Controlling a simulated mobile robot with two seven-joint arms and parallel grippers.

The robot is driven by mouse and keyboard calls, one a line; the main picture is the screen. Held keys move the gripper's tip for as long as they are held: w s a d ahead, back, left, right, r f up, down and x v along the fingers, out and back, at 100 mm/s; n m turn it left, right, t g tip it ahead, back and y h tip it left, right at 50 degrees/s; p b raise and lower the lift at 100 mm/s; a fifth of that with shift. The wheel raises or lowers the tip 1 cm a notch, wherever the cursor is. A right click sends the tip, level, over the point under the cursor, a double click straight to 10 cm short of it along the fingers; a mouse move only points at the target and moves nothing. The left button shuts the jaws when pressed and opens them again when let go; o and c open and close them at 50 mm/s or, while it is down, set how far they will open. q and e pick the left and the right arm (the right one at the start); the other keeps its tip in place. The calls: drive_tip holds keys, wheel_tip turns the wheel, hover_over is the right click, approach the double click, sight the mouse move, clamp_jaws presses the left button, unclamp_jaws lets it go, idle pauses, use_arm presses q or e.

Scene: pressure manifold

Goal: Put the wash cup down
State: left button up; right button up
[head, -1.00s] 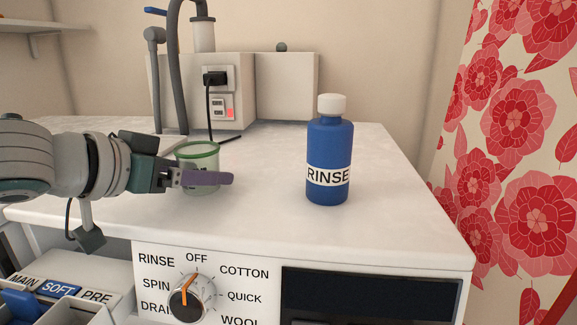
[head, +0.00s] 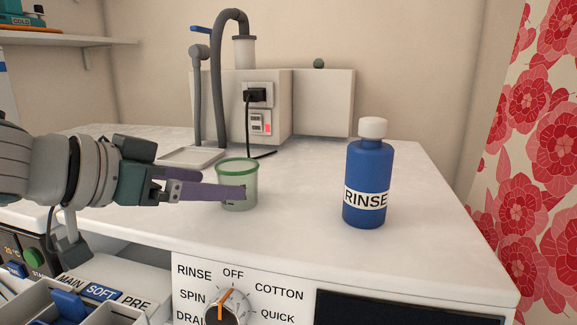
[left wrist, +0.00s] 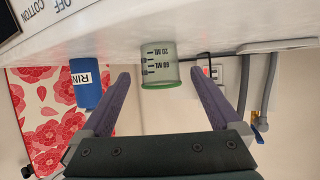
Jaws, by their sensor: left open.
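The wash cup (head: 238,187), clear greenish with a green rim, stands upright on the white machine top (head: 300,230). In the left wrist view the cup (left wrist: 160,66) appears upside down, with its volume marks showing. My left gripper (head: 222,186) reaches in from the left with purple fingers. It is open, and in the head view the near finger crosses in front of the cup's lower part. In the left wrist view the cup lies between the two fingertips, with a visible gap on each side. My right gripper is not in view.
A blue RINSE bottle (head: 368,185) with a white cap stands right of the cup. Behind the cup are a shallow tray (head: 190,157), a grey hose (head: 217,90) and a socket box (head: 262,115) with a black cable. The top between cup and bottle is clear.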

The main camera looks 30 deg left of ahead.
use_arm(q)
drive_tip(key=p+v, duration=0.1)
drive_tip(key=v, duration=0.2)
drive_tip(key=shift+s+r+p, duration=0.1)
drive_tip(key=shift+s+p, duration=0.05)
drive_tip(key=shift+p, duration=0.2)
drive_tip(key=shift+s+r+p, duration=0.25)
drive_tip(key=shift+s+p, duration=0.1)
drive_tip(key=shift+p, duration=0.1)
drive_tip(key=shift+p+v, duration=0.5)
drive_tip(key=shift+v, duration=0.4)
drive_tip(key=shift+a, duration=0.1)
